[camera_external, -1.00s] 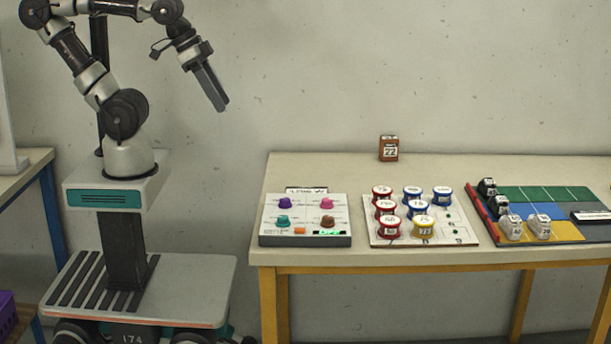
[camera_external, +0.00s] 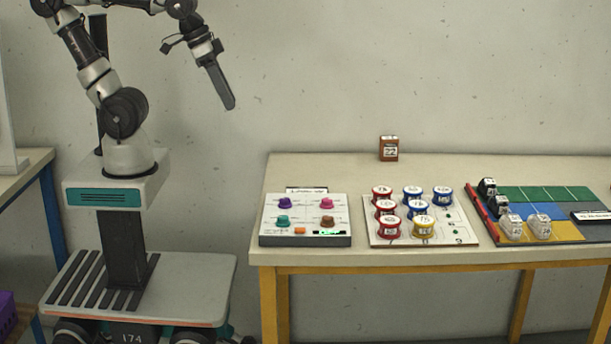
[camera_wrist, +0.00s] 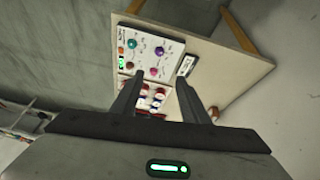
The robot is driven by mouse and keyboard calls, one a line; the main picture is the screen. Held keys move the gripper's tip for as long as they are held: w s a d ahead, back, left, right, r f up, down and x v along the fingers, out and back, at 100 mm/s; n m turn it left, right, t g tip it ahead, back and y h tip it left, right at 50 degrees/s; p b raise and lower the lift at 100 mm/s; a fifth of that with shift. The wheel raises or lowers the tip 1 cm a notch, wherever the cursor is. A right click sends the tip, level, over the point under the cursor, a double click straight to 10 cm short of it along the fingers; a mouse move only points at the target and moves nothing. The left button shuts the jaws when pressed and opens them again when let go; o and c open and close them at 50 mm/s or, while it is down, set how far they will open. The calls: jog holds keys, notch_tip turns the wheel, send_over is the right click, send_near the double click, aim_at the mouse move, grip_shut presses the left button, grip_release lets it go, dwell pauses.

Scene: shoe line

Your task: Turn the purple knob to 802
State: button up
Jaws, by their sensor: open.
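The purple knob (camera_external: 285,202) is at the upper left of the white control panel (camera_external: 264,229) on the table. It also shows in the wrist view (camera_wrist: 160,50), beyond my fingertips. A pink knob (camera_external: 327,202), a teal knob (camera_external: 283,221) and a brown knob (camera_external: 327,221) share the panel. A green display (camera_external: 332,233) is lit at the panel's front, but its digits are too small to read. My gripper (camera_external: 230,105) is high in the air, left of and above the panel, pointing down. In the wrist view my gripper (camera_wrist: 160,82) is open and empty, with two separate fingers.
A white board with red, blue and yellow spools (camera_external: 424,227) stands right of the panel. Further right is a coloured mat (camera_external: 545,194) with several small shoes. An orange-brown block (camera_external: 389,148) stands at the table's back edge. The air between gripper and panel is clear.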

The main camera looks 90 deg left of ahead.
jog(key=w+f+n+g, duration=0.25)
jog(key=w+n, duration=0.25)
jog(key=w, duration=0.3)
jog(key=n+g+p, duration=0.1)
jog(key=n+g, duration=0.1)
jog(key=n, duration=0.2)
send_near(286, 198)
notch_tip(286, 198, down, 8)
jog(key=shift+w+r+b, duration=0.1)
jog(key=shift+r+b, duration=0.1)
jog(key=shift+b, duration=0.8)
grip_shut()
